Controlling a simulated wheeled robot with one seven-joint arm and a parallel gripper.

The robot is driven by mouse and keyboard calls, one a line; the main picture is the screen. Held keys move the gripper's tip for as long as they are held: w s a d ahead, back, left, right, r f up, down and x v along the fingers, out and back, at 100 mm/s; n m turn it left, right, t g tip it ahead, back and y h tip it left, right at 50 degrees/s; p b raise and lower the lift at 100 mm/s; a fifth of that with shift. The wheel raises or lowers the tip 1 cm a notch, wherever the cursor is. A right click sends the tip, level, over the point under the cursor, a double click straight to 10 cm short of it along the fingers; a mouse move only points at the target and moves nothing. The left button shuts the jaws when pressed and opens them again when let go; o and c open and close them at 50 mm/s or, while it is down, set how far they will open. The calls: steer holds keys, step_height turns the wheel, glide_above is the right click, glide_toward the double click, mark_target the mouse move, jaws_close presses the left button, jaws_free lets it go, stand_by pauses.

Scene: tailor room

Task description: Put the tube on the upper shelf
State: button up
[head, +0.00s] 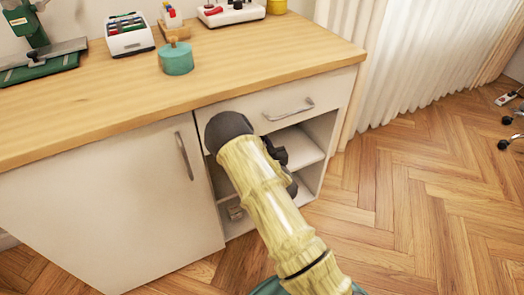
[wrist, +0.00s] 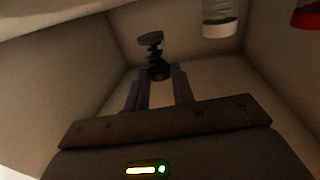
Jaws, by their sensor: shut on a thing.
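The open compartment under the drawer has an upper shelf (head: 303,146) and a lower level (head: 303,190). My arm reaches into it in the head view and hides my gripper. In the wrist view my gripper (wrist: 159,76) is inside a pale-walled compartment. Its two fingers are shut on a dark, ridged thing with a round disc at its end, probably the tube (wrist: 151,40). It stands out beyond the fingertips, apart from the walls as far as I can see. The dim light hides its detail, and I cannot tell which level it is at.
A clear jar with a white end (wrist: 220,28) and a red-ended thing (wrist: 306,17) are at the upper right of the wrist view. The drawer (head: 275,110) overhangs the opening; a closed cabinet door (head: 110,200) is left.

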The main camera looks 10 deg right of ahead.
step_height(320, 180, down, 4)
steer(key=b, duration=0.3)
steer(key=shift+r, duration=0.1)
steer(key=shift+w+f+b, duration=0.1)
steer(key=shift+f+b, duration=0.1)
steer(key=shift+b, duration=0.2)
steer(key=shift+w+r, duration=0.15)
steer(key=shift+w, duration=0.15)
steer(key=o, duration=1)
steer(key=shift+a, duration=0.1)
